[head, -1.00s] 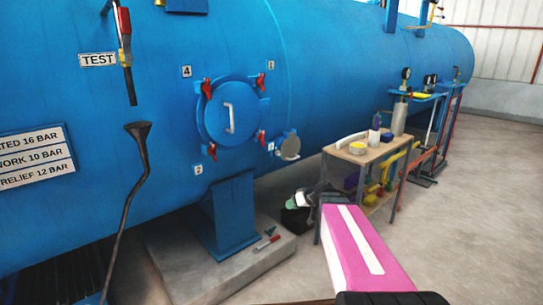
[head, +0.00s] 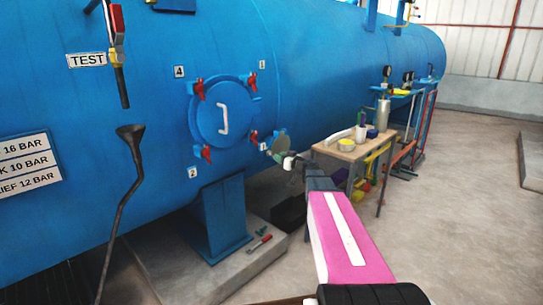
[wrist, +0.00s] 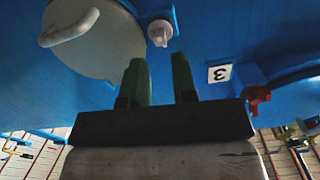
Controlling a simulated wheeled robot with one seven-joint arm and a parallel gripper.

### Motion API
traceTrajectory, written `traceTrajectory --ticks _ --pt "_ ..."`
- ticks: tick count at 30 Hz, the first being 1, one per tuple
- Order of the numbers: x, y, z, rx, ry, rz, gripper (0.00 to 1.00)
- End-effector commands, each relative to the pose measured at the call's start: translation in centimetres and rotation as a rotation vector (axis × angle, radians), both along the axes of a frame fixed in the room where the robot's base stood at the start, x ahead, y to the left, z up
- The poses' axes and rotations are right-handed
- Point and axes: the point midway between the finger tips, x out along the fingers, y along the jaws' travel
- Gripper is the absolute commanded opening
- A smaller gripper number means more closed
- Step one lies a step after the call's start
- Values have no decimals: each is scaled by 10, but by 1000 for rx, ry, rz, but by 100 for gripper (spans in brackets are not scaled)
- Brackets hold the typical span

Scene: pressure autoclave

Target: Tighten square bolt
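A small pale knob-like fitting (wrist: 159,32), which looks like the square bolt, sticks out of the blue vessel wall in the wrist view. Its exact shape is hard to tell. It is beside a round grey cover (wrist: 95,45) with a handle. My gripper (wrist: 159,62) has two dark green fingers standing apart with nothing between them. The fitting appears just beyond the fingertips, roughly centred on the gap. In the head view my gripper (head: 289,162) is just below the small round cover (head: 281,142), right of the large blue door. The fitting is not clear there.
The blue door (head: 225,113) has red clamps around its rim. A table (head: 340,147) with bottles and tape stands to the right, close to my arm. A concrete plinth with tools (head: 260,243) lies below. The floor at right is clear.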

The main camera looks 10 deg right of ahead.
Motion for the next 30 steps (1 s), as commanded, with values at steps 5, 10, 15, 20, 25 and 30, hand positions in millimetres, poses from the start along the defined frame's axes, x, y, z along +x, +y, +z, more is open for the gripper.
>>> traceTrajectory --ticks 5,10,15,20,25,30 --pt "27 18 0 0 1 2 26" --pt "41 29 -1 0 1 1 26" --pt "46 34 0 0 1 1 26" --pt "46 34 0 0 1 0 26" --pt "46 34 0 0 1 0 3" --pt "46 34 0 3 3 0 0"
